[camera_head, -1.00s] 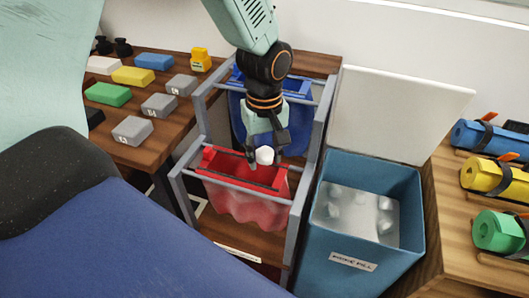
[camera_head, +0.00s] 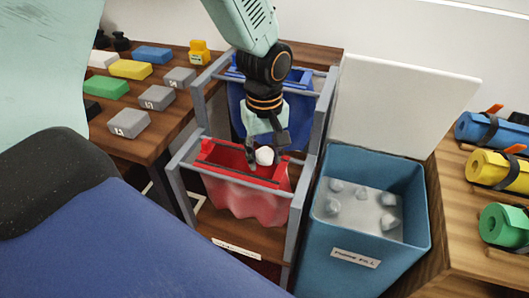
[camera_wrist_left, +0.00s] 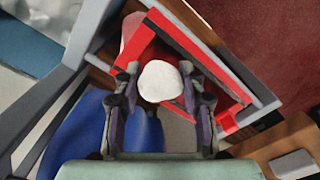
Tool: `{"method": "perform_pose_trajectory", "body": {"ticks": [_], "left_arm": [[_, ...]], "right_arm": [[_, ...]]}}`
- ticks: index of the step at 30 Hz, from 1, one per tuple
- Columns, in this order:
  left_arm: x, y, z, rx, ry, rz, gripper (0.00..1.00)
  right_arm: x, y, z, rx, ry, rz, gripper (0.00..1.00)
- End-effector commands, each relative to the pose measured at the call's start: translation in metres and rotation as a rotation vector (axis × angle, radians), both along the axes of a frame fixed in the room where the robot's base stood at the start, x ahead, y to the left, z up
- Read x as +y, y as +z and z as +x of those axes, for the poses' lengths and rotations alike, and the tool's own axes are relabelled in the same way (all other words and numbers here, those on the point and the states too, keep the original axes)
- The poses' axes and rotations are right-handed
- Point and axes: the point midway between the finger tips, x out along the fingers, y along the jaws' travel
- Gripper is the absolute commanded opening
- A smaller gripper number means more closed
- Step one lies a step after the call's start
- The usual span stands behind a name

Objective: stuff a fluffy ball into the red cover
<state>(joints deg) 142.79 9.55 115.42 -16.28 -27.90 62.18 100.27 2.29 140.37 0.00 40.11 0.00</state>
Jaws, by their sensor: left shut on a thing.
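The red cover (camera_head: 240,196) hangs in a grey frame, its mouth held open by a red rim. My left gripper (camera_head: 266,157) is above the mouth, shut on a white fluffy ball (camera_head: 264,156). In the left wrist view the ball (camera_wrist_left: 160,82) sits between both fingers, with the red rim (camera_wrist_left: 190,45) around and beyond it. I cannot tell how far the ball is below the rim. More pale fluffy balls (camera_head: 388,221) lie in the blue bin (camera_head: 375,262). My right gripper is not in view.
A blue cover (camera_head: 237,105) hangs in the frame behind the red one. The bin's white lid (camera_head: 405,105) stands open. Coloured and grey blocks (camera_head: 128,123) lie on the left table. Rolled cloths (camera_head: 500,173) lie on the right counter.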

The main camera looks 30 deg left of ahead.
Motion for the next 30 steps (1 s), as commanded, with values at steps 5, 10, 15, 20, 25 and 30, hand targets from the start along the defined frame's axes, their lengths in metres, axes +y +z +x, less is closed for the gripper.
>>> {"method": "perform_pose_trajectory", "body": {"ticks": [5,10,15,20,25,30], "left_arm": [[0.0003,-0.0025,-0.0001,0.001,0.000,0.000,0.31],[0.0003,-0.0031,0.0002,0.001,0.000,-0.001,0.31],[0.0003,-0.0031,0.0002,0.000,0.000,0.000,0.53],[0.0003,-0.0030,0.0003,0.000,0.000,0.000,0.67],[0.0003,-0.0030,0.0003,0.000,0.000,0.000,0.68],[0.0003,-0.0030,0.0002,0.000,0.000,0.000,0.76]], "right_arm": [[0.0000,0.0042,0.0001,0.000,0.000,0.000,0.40],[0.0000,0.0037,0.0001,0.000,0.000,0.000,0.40],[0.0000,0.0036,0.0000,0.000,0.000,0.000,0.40],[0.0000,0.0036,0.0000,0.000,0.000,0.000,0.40],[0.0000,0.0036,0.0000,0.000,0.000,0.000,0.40],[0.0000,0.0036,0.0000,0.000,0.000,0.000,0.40]]}}
